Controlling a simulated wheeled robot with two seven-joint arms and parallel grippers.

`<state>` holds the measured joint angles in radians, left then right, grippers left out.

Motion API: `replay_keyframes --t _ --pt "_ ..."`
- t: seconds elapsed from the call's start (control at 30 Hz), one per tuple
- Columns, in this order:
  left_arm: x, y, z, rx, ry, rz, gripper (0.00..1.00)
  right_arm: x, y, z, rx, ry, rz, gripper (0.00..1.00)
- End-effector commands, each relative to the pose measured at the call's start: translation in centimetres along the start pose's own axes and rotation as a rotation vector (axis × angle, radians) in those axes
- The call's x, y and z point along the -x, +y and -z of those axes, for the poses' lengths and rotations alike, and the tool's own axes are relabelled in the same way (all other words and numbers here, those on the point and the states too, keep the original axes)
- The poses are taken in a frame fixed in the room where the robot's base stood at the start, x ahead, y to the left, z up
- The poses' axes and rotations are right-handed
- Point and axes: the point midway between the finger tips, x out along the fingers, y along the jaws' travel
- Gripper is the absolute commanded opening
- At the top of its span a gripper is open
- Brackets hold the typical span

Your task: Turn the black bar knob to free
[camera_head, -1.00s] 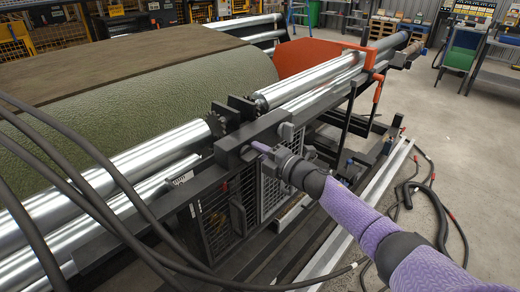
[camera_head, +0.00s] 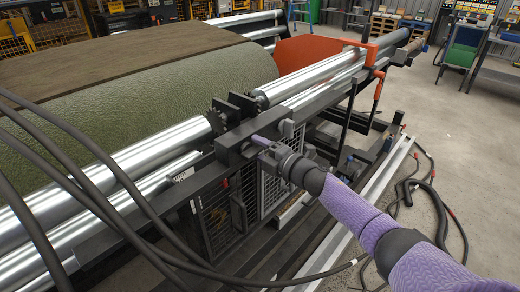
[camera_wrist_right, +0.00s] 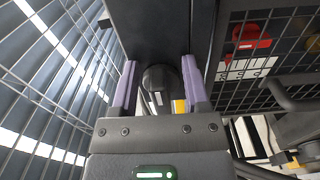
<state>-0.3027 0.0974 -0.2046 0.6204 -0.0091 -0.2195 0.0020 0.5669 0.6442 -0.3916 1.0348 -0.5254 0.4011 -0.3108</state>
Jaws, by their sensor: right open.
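The black knob (camera_wrist_right: 160,82) shows in the right wrist view as a dark, rounded piece with a small white mark on its front. It sits on a dark box-like housing (camera_wrist_right: 160,30). My right gripper (camera_wrist_right: 159,70) is open, with one purple finger on each side of the knob. I cannot tell whether either finger touches it. In the head view my right gripper (camera_head: 262,142) is at the black housing (camera_head: 235,148) on the machine's near side, and the knob is hidden there. My left gripper is not in view.
A green turf roll (camera_head: 170,90) lies behind steel rollers (camera_head: 165,146). Wire-mesh guards (camera_head: 277,178) are below the housing. An orange plate (camera_head: 305,57) stands beyond. Black cables (camera_head: 110,170) cross the left foreground. Bare floor (camera_head: 470,140) is on the right.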

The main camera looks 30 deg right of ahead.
Motion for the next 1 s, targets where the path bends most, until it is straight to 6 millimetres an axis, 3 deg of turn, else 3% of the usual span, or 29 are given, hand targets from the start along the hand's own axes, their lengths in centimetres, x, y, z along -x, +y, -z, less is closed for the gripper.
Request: replay_keyframes --t 0.17,0.6,1.0 --pt "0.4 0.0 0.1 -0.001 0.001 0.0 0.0 0.8 0.1 -0.1 0.0 -0.001 0.0 0.59" --pt "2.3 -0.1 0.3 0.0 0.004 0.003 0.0 9.1 0.0 0.0 -0.001 0.0 0.002 0.59" --pt "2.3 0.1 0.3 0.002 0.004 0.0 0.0 9.9 0.0 0.0 0.0 0.0 0.0 0.59"
